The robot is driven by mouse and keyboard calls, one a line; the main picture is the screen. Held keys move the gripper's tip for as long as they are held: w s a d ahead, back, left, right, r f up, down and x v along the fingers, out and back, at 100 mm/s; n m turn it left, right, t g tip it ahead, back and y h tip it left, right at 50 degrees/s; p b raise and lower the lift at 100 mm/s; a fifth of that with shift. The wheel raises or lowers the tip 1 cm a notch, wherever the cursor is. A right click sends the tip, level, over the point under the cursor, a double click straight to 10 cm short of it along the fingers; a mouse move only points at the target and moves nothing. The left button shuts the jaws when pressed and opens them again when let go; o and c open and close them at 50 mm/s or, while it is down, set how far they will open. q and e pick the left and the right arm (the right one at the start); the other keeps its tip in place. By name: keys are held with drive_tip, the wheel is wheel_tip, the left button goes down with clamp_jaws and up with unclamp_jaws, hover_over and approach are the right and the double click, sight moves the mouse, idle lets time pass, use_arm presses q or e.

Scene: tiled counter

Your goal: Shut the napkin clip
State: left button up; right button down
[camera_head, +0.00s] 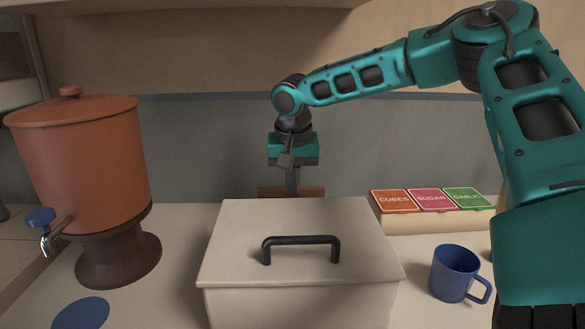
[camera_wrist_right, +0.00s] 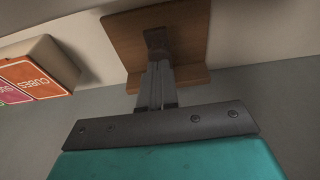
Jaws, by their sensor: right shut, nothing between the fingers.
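A brown wooden piece, perhaps the napkin clip (camera_head: 314,191), shows just above the back edge of the white box in the head view, mostly hidden by that box. In the right wrist view the wooden piece (camera_wrist_right: 192,35) is a flat board. My right gripper (camera_head: 293,190) points down over it, with its fingers together and nothing between them. In the wrist view the right gripper's fingertips (camera_wrist_right: 156,45) overlap the board; I cannot tell whether they touch it. Whether the clip is open or shut is not clear. My left gripper is out of view.
A white lidded box (camera_head: 240,262) with a black handle fills the front middle. A terracotta dispenser (camera_head: 85,160) with a blue tap stands left, above a blue disc (camera_head: 80,314). A blue mug (camera_head: 454,272) and a box of coloured packets (camera_head: 432,215) stand right.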

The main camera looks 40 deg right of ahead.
drive_tip(key=shift+w+f, duration=0.1)
drive_tip(key=shift+f, duration=0.35)
drive_tip(key=shift+f, duration=0.1)
